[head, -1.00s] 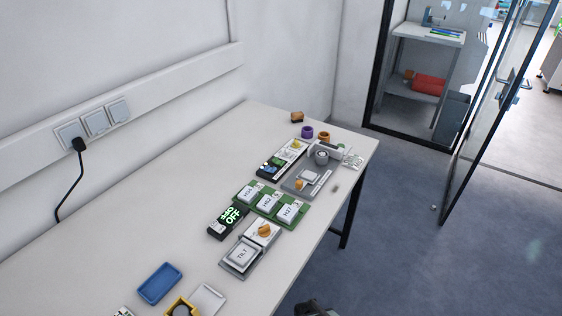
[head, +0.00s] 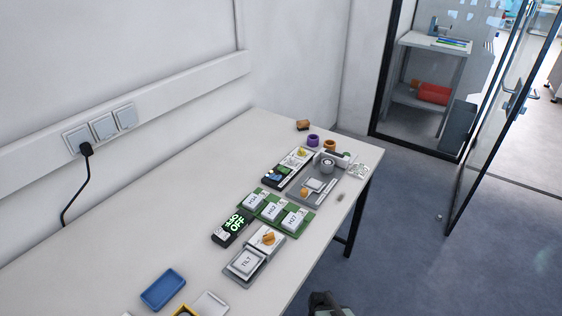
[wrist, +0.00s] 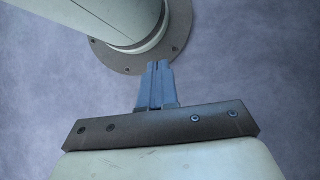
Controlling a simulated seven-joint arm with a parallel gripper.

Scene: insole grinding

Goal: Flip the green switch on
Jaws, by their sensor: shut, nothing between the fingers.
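The green board (head: 273,219) carries white blocks marked with H numbers. In the head view only a dark part of my arm shows at the bottom edge, off the table's front side and apart from the box.
A TILT-marked unit with an orange knob (head: 267,238) sits in front of the box. A grey unit (head: 318,184) and purple and orange rings stand farther back. A blue tray (head: 163,289) lies near front. The left half of the white table (head: 130,258) is clear.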

